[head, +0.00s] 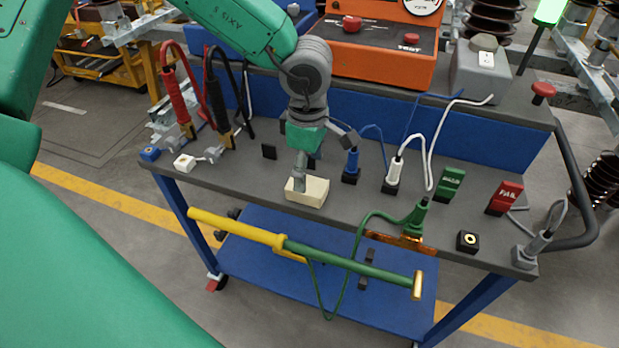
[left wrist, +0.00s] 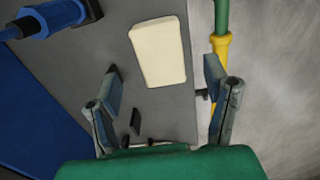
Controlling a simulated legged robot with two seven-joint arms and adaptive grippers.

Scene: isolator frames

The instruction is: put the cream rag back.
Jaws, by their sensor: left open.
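The cream rag (head: 307,191) is a folded, block-like pad. It lies flat on the grey cart top near the front edge. In the left wrist view the rag (left wrist: 158,50) lies ahead of the open fingers, near the edge of the top. My left gripper (head: 323,162) is just above and behind the rag, with one finger overlapping the rag's back edge in the head view. It is open and empty; whether that finger touches the rag I cannot tell. The fingers also show in the left wrist view (left wrist: 161,84), spread apart. My right gripper is not in view.
A blue connector (head: 351,166) and a white one (head: 392,176) stand right of the rag. A yellow-green pole (head: 345,262) runs along the cart front. Red and black clamps (head: 180,105) stand left. An orange box (head: 375,50) is behind.

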